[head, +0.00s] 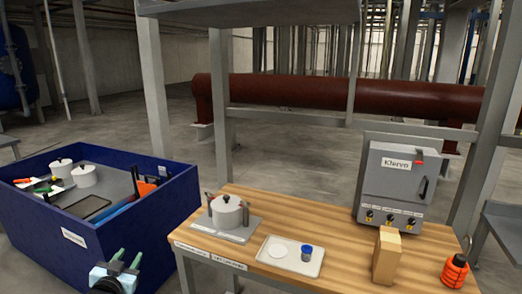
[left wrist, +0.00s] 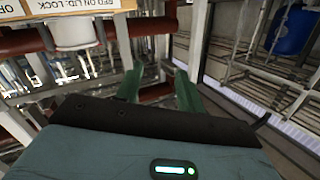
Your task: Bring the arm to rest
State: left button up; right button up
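My left gripper (head: 126,259) is low at the left of the head view, in front of the blue bin's near right corner and left of the wooden table. Its two green fingers stand apart with nothing between them. In the left wrist view the same open fingers (left wrist: 158,88) show with an empty gap. The rest of my left arm is mostly cut off by the bottom edge of the head view. My right gripper is in neither view.
A wooden table (head: 335,230) bears a lidded pot (head: 228,213), a white tray (head: 270,259) with a white disc and blue cup, a tan block (head: 386,256), a grey control box (head: 392,185) and an orange bottle (head: 455,273). The blue bin (head: 150,218) holds pots and tools.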

pick_arm(q)
jog(key=s+d+f+m+g+h, duration=0.15)
jog(key=s+d+f, duration=0.35)
jog(key=s+f, duration=0.5)
jog(key=s+d+f+n+g, duration=0.1)
jog(key=s+d+f+g, duration=0.25)
jog(key=s+f, duration=0.6)
jog(key=s+d+f+g, duration=0.1)
jog(key=s+d, duration=0.2)
jog(key=s, duration=0.6)
jog(key=s+d+f+g+h, duration=0.1)
jog(key=s+d, duration=0.2)
jog(key=s, duration=0.5)
jog(key=s+d+f+g, duration=0.1)
jog(key=s+d, duration=0.2)
jog(key=s, duration=0.6)
jog(key=shift+s+f+n, duration=0.35)
jog(key=shift+f+n, duration=0.05)
jog(key=shift+n, duration=0.05)
jog(key=shift+d, duration=0.15)
